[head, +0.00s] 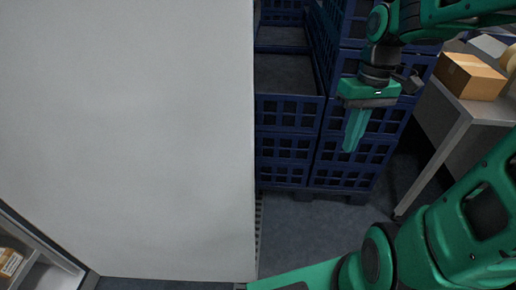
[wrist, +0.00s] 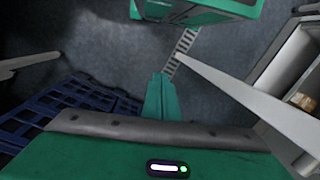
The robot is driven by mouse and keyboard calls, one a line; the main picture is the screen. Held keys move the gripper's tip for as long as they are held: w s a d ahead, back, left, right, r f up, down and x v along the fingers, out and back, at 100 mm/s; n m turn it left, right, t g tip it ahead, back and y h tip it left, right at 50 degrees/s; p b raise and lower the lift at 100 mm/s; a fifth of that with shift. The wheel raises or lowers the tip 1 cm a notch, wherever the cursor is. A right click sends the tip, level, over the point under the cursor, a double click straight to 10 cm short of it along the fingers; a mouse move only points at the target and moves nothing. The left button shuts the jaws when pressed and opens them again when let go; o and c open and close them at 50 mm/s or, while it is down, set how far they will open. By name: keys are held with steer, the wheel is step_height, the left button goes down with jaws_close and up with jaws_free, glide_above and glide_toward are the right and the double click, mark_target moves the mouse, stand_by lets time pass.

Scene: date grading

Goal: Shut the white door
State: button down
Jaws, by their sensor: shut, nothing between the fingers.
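The white door (head: 130,130) stands open and fills the left half of the head view. Its free edge is upright near the middle of that view. In the wrist view I see the door (wrist: 240,100) nearly edge-on from above, as a long pale bar slanting to the cabinet (wrist: 275,70) on the right. My gripper (head: 352,148) is shut and empty, pointing down, to the right of the door's free edge. In the wrist view the gripper's fingertips (wrist: 160,78) are left of the door, with a gap between. The door's handle and hinges are not visible.
Blue crates (head: 290,140) are stacked behind the gripper. A table (head: 470,105) with a cardboard box (head: 469,76) is at right. An open shelf (head: 45,268) with a small box (head: 9,262) shows at lower left. Grey floor (head: 310,225) is clear between the door and my arm.

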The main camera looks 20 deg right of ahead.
steer(key=w+a+r+n+g+y, duration=0.25)
steer(key=w+a+n+y, duration=0.25)
steer(key=w+a+n, duration=1.05)
steer(key=s+a+f, duration=0.5)
steer(key=s+f, duration=0.3)
steer(key=shift+a+f+g, duration=0.15)
steer(key=shift+a+g, duration=0.25)
steer(key=shift+g, duration=0.05)
steer(key=shift+n, duration=0.25)
